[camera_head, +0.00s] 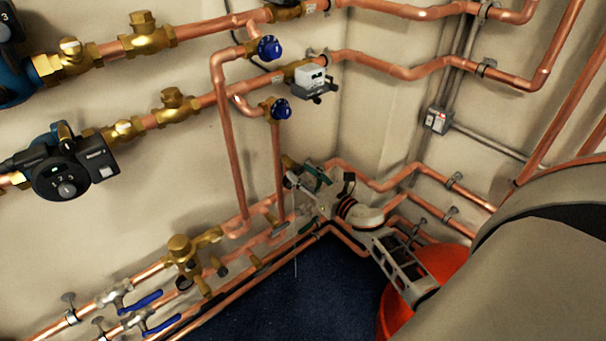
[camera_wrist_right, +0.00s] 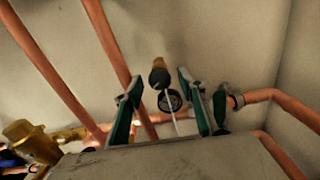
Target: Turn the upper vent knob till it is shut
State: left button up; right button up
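Two blue round knobs sit on brass fittings at the copper pipes in the head view: the upper blue knob (camera_head: 269,48) and the lower blue knob (camera_head: 281,109). I cannot tell which part is the upper vent knob. My right gripper (camera_head: 308,187) is well below both, at the lower pipes near the corner. In the wrist view my right gripper (camera_wrist_right: 158,88) has its green-padded fingers apart. A dark knob (camera_wrist_right: 159,78) on a brass fitting and a round dark part (camera_wrist_right: 170,101) show between the fingers, with no contact visible. My left gripper is out of view.
A black pump (camera_head: 65,185) and several brass valves line the left wall. Blue lever handles (camera_head: 143,302) are at lower left. A grey meter (camera_head: 310,77) is right of the blue knobs. A red vessel (camera_head: 436,265) is beside my right arm. Dark blue floor (camera_head: 320,285) is open below.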

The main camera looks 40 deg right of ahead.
jog(key=c, duration=1.1)
jog(key=shift+c, duration=0.2)
jog(key=shift+o, duration=0.2)
